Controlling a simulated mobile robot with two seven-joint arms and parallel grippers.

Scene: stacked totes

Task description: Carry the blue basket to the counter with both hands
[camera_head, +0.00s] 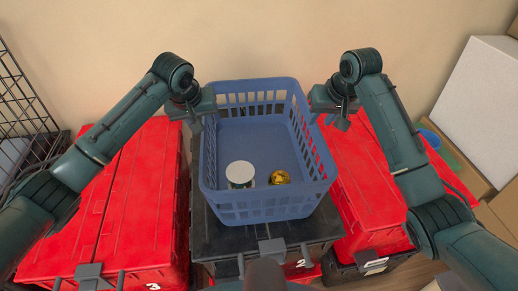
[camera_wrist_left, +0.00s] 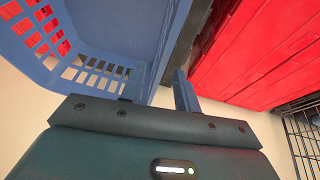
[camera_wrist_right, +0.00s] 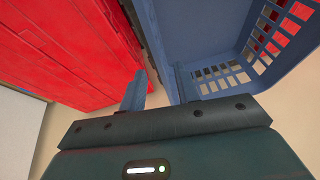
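The blue basket (camera_head: 262,212) stands upright on a black tote (camera_head: 215,235) in the middle of the head view. It holds a white-topped can (camera_head: 240,173) and a small gold item (camera_head: 280,178). My left gripper (camera_head: 205,115) is at the basket's left rim and my right gripper (camera_head: 335,115) at its right rim. In the right wrist view, the right fingers (camera_wrist_right: 160,90) are also apart beside the basket wall (camera_wrist_right: 172,30). Firm contact does not show.
Red totes stand left (camera_head: 135,210) and right (camera_head: 365,190) of the black tote. A wire rack (camera_head: 22,105) is at the far left. A white box (camera_head: 480,95) and cardboard boxes are at the right. A plain wall rises close behind the basket.

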